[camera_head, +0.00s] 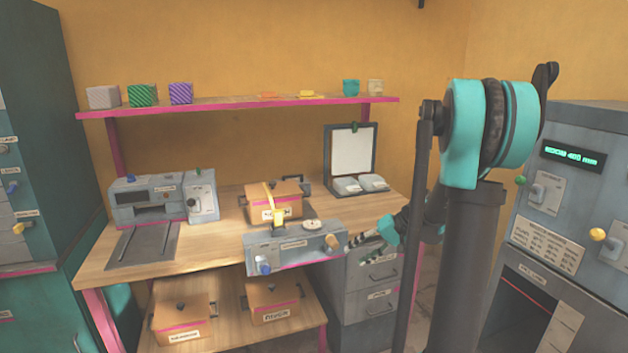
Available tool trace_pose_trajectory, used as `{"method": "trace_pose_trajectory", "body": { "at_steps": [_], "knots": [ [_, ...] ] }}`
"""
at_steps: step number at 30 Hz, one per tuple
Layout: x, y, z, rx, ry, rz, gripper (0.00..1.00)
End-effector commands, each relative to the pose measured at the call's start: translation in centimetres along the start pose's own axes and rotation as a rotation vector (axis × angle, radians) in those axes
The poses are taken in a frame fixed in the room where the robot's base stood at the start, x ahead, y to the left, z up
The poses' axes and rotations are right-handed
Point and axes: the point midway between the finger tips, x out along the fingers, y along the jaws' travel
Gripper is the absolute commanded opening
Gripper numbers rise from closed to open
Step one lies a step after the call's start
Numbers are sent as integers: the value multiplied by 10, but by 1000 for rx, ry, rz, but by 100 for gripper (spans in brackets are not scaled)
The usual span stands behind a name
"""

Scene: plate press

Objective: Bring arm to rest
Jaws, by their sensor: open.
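My gripper (372,243) is at the end of my teal and dark arm, in front of the right end of the workbench, near the grey drawers. Its fingers are open, with nothing seen between them. They look close to the right end of the grey device (292,250) at the bench's front edge; I cannot tell whether they touch. The upper arm stands tall at the right of the view.
A wooden bench (220,235) carries a grey machine (165,198), a wooden box (285,190) and a clipboard-like panel (350,150). A shelf (230,104) with small blocks hangs above. A drawer unit (370,290) stands right; a tall grey machine (575,200) stands far right.

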Motion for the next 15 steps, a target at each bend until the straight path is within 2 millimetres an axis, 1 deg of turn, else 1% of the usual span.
{"method": "trace_pose_trajectory", "body": {
  "at_steps": [1, 7, 11, 15],
  "knots": [
    [4, -2, 19, 0, 3, 52, 47],
    [12, 9, 81, -13, 42, 269, 47],
    [13, 22, 121, -40, 78, 404, 47],
    [10, 42, 160, -84, 125, 543, 47]
  ]
}}
